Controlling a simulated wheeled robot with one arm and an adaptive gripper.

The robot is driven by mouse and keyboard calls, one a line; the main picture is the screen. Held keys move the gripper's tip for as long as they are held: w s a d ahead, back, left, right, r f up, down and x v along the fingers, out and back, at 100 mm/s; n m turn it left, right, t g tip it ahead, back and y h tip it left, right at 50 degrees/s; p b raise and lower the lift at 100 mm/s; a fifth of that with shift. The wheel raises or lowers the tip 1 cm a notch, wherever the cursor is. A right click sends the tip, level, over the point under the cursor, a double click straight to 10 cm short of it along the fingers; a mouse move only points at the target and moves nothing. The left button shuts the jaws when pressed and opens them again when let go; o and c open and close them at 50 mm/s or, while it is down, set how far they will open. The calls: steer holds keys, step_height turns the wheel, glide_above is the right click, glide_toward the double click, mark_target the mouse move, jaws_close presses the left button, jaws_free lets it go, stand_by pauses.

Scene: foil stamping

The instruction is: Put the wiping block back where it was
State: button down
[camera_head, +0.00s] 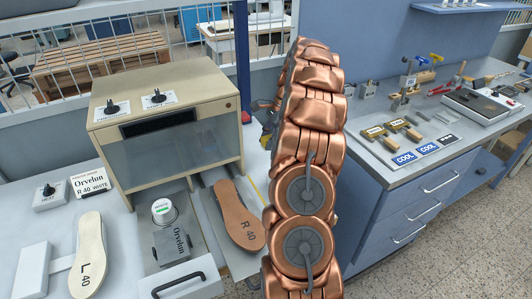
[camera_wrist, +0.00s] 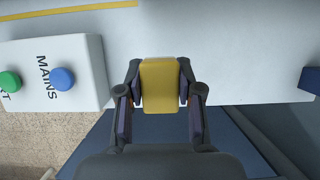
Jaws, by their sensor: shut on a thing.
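The wiping block (camera_wrist: 160,88) is a yellow block in the wrist view. My gripper (camera_wrist: 160,76) is shut on it, with one finger on each side. The block shows over the front edge of a pale bench top (camera_wrist: 232,62); I cannot tell whether it touches the bench. In the head view my copper-coloured arm rises through the middle and hides the gripper and most of the space behind it. I cannot make out the wiping block's former place.
In the wrist view, a white box marked MAINS (camera_wrist: 48,72) with green and blue buttons stands left. In the head view, a beige cabinet (camera_head: 205,86), a brown R 40 insole (camera_head: 236,208) and a cream insole (camera_head: 88,255) are left; a blue drawer bench (camera_head: 405,207) is right.

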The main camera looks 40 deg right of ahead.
mark_target(264, 163)
steer(key=shift+f+p, duration=0.75)
steer(key=shift+f, duration=2.4)
steer(key=shift+f, duration=0.15)
steer(key=c, duration=0.7)
jaws_free()
steer(key=shift+c, duration=0.2)
steer(key=b+v, duration=0.3)
steer(key=v, duration=0.9)
steer(key=shift+s+a, duration=0.1)
